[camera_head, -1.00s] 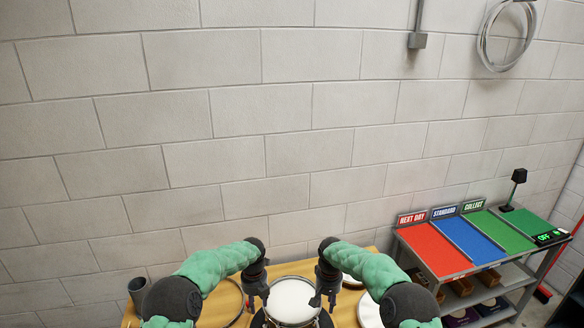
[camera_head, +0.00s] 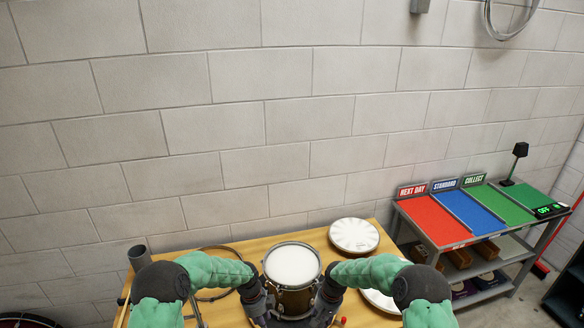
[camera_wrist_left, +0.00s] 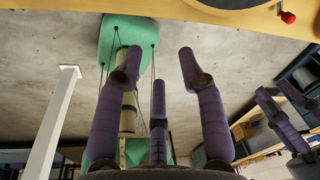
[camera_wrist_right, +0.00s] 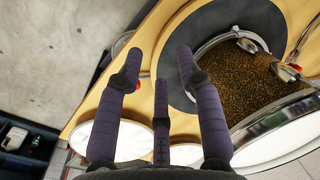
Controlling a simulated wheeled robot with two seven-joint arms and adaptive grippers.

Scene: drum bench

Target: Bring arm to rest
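The drum (camera_head: 292,266), with a white head and a gold-brown shell, stands upright on the bench in the head view. My left gripper (camera_head: 256,304) is low at its left side and my right gripper (camera_head: 326,302) low at its right side, both partly hidden by my arms. In the left wrist view the left fingers (camera_wrist_left: 159,66) are spread and empty, over the floor beyond the bench edge. In the right wrist view the right fingers (camera_wrist_right: 158,68) are spread and empty, close to the drum's sparkling shell (camera_wrist_right: 245,85); contact cannot be told.
The wooden bench (camera_head: 220,239) holds a hoop (camera_head: 215,296), a white round head (camera_head: 354,235), another partly hidden one (camera_head: 382,299) and a dark cup (camera_head: 139,257). A shelf unit with red (camera_head: 433,220), blue and green lanes stands right.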

